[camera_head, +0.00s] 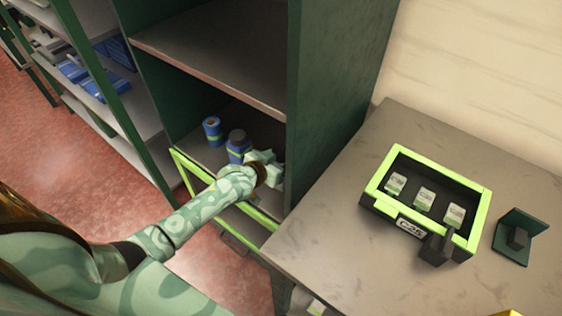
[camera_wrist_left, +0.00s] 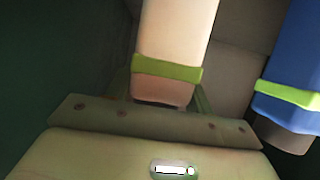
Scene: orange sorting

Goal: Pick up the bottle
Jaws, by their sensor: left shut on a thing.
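My left arm reaches into the lower compartment of the green cabinet, with its gripper (camera_head: 264,168) beside the blue bottles. In the left wrist view a pale beige bottle (camera_wrist_left: 175,35) with a green band stands straight in front of the gripper, which is shut on it. The fingers are hardly visible there. In the head view the hand largely hides this bottle. A blue bottle (camera_head: 237,143) stands close beside the hand, and another blue bottle (camera_head: 212,130) stands farther left. A blue bottle with a green band (camera_wrist_left: 293,70) shows at the right of the wrist view. My right gripper is out of view.
The cabinet's green-edged front (camera_head: 196,172) and middle shelf (camera_head: 215,55) bound the space around the arm. A green-rimmed crate (camera_head: 481,205) with small labelled packs sits on the grey table (camera_head: 330,220) at right. A dark bracket (camera_head: 519,234) stands beside it.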

